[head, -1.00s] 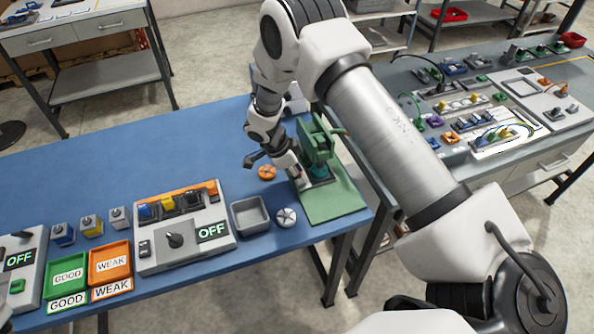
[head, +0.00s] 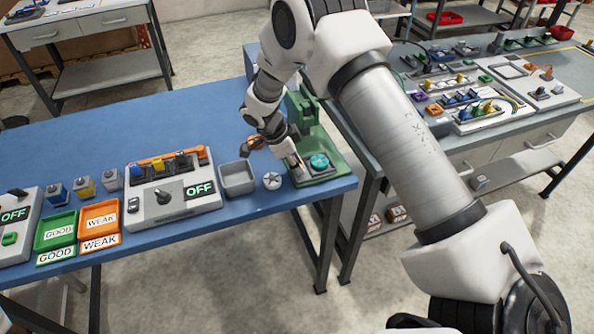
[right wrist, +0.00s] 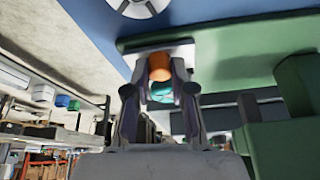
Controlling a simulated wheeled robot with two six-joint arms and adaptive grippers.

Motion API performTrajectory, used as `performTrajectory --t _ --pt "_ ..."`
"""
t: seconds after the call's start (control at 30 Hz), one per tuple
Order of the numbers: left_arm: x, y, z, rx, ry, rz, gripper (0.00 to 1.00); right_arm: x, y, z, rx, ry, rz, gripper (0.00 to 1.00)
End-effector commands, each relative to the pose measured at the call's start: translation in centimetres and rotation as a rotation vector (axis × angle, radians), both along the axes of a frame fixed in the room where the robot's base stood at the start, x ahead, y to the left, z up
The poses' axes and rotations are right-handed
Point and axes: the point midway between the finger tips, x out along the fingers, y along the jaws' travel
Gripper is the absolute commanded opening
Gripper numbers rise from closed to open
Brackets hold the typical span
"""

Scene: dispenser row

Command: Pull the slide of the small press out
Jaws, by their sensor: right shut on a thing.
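The small green press (head: 303,108) stands at the right end of the blue table on a green base (head: 335,168). Its slide (head: 310,174), a grey plate with a round teal seat (head: 319,161), is out in front of the press head, over the base. My right gripper (head: 297,171) is at the slide's left side. In the right wrist view, its fingers (right wrist: 160,78) are shut on an orange knob (right wrist: 160,66), with the light plate (right wrist: 183,48) and the teal seat (right wrist: 161,92) beyond. My left gripper is not in view.
A white spoked disc (head: 272,181) and a grey bin (head: 238,179) are left of the press.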

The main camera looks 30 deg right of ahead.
Motion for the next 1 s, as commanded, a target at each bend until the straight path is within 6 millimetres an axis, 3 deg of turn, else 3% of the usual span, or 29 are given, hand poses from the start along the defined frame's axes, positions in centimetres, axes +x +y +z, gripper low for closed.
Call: performTrajectory --t 0.23,0.27,0.3,0.33,0.73,1.0 --pt "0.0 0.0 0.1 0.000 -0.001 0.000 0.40 -0.6 0.0 -0.3 0.000 0.016 -0.003 0.00" --pt "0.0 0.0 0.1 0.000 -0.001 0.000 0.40 -0.6 0.0 -0.3 -0.001 0.017 -0.003 0.27" --pt "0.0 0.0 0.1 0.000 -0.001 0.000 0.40 -0.6 0.0 -0.3 0.000 0.017 -0.003 0.41" --pt "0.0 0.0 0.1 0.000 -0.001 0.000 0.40 -0.6 0.0 -0.3 -0.001 0.017 -0.003 0.49" --pt "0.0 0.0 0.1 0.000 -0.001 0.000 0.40 -0.2 0.4 0.7 0.000 0.007 -0.003 0.49" --pt "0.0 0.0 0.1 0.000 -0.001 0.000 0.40 0.7 2.6 6.6 -0.001 0.005 -0.002 0.49"
